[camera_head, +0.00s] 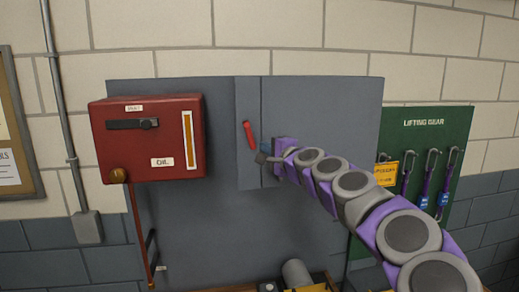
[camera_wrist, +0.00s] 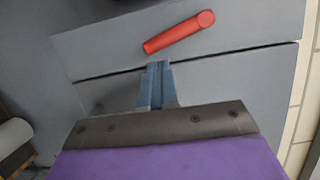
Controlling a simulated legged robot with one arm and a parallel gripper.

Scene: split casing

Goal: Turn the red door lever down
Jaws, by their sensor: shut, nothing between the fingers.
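The red door lever (camera_head: 250,134) is on a narrow grey door panel (camera_head: 246,90) in the middle of the head view. It stands nearly upright, its lower end leaning a little to the right. In the wrist view the lever (camera_wrist: 180,32) lies beyond the fingertips, slanting up to the right. My gripper (camera_head: 262,158) is at the panel, just below and right of the lever's lower end. In the wrist view my gripper (camera_wrist: 158,68) is shut and empty, its tips near the lever's lower-left end. I see a small gap there in the picture, but cannot tell the depth.
A red oil box (camera_head: 150,140) is mounted to the left of the lever. A green lifting gear board (camera_head: 436,150) with hanging straps is at the right. The grey backing panel (camera_head: 330,110) is bare above my arm. Some items lie low at the bottom centre.

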